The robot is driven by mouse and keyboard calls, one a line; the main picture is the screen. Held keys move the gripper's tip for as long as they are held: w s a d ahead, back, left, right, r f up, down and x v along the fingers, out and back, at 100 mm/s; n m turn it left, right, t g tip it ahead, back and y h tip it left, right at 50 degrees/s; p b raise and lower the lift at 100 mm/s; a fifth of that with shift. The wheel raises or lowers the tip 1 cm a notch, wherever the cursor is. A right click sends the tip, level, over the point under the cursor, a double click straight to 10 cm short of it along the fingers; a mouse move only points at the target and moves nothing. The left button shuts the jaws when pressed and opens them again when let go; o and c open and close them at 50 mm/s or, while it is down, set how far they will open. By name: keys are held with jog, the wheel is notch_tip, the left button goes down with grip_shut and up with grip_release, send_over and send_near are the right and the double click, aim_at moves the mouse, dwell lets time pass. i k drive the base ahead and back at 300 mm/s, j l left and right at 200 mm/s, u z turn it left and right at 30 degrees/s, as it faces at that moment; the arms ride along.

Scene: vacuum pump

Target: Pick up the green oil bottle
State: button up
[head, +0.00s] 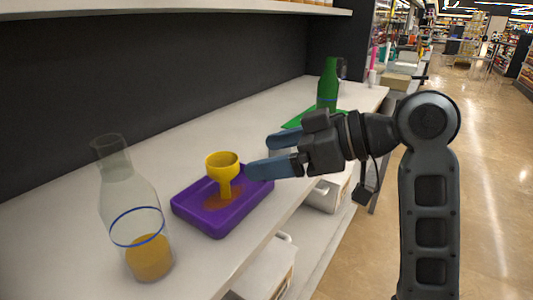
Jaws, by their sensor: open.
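The green oil bottle (327,84) stands upright on the white counter toward its far end, on or just behind a flat green mat or tray (294,123). My gripper (257,155) is open and empty, its two blue fingers pointing left over the counter. It is nearer the camera than the green bottle and apart from it.
A purple tray (213,228) holding a yellow funnel (222,160) lies close to my fingertips. A clear bottle (128,192) with amber liquid stands at the front left. A dark wall backs the white counter (170,134); a shelf overhangs above. White bins sit below.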

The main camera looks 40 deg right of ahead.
aim_at(328, 86)
jog(key=i+l, duration=0.2)
jog(key=i, duration=0.2)
jog(key=i+l, duration=0.15)
jog(key=i, duration=0.25)
